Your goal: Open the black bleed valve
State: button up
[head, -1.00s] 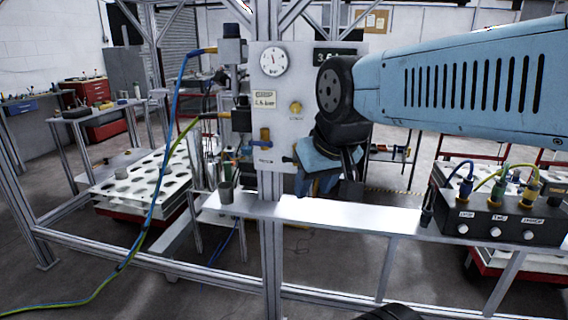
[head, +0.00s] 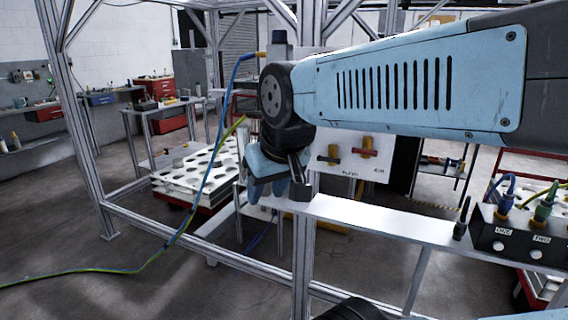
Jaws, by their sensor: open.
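Two small valves sit side by side low on the light panel (head: 378,168) in the head view. The left valve (head: 329,157) has a dark, blackish crosswise lever on a brass-coloured body and looks like the black bleed valve. The right valve (head: 367,150) has red and yellow parts. My gripper (head: 300,188) hangs to the left of and lower than the left valve in the picture, with its dark fingers pointing down. It is open and looks empty; the gap between the fingers is hard to see. My arm hides the panel's upper part, including the gauge.
A metal ledge (head: 400,226) runs right from the gantry post (head: 303,250) below the panel. A black box (head: 520,232) with cable plugs stands at its right end. A blue hose (head: 212,165) hangs at left, before a white perforated rack (head: 195,172).

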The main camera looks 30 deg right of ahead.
aim_at(329, 159)
jog(key=z, duration=1.1)
jog(key=i, duration=0.1)
jog(key=u, duration=2.75)
jog(key=k, duration=0.45)
jog(key=z, duration=3.3)
jog(key=k, duration=0.1)
jog(key=u, duration=1)
